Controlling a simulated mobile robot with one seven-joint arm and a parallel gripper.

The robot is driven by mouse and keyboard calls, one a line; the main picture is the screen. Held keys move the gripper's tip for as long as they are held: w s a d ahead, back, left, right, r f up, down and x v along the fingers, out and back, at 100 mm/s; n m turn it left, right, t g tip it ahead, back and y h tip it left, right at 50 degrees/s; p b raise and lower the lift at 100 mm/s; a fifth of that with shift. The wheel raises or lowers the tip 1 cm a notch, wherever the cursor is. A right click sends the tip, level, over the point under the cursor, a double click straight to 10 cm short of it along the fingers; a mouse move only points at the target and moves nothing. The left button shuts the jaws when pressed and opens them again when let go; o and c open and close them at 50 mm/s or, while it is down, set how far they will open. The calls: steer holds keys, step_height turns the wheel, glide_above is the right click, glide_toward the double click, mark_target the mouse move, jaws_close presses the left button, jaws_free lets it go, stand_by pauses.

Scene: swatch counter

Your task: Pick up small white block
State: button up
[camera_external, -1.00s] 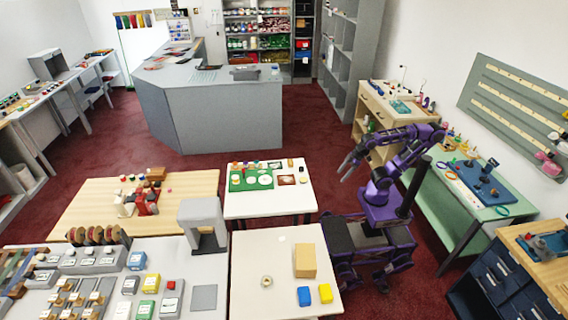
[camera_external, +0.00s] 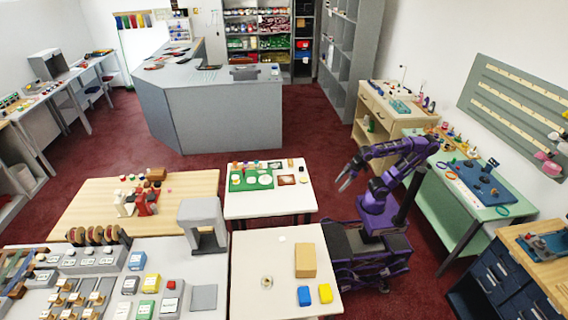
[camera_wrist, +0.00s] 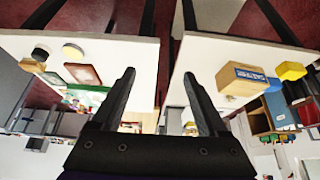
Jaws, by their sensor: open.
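A tiny whitish piece (camera_external: 282,238) lies near the back edge of the white front table (camera_external: 245,250); it may be the small white block, but it is too small to tell. A pale round-looking piece (camera_wrist: 73,50) shows on the left table in the wrist view; its shape is also unclear. My gripper (camera_external: 343,182) is open and empty in the air, right of the table with the green mat and above the floor. In the wrist view my gripper's two fingers (camera_wrist: 160,80) stand apart with nothing between them.
A tan box (camera_external: 305,260), a blue block (camera_external: 304,296), a yellow block (camera_external: 325,293) and a ring-shaped piece (camera_external: 267,282) stand on the front table. A green mat (camera_external: 238,185) with several small items lies on the white table behind. Red floor (camera_external: 315,145) is clear beyond.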

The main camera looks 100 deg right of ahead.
stand_by(0.3)
steer(key=shift+c, duration=0.8)
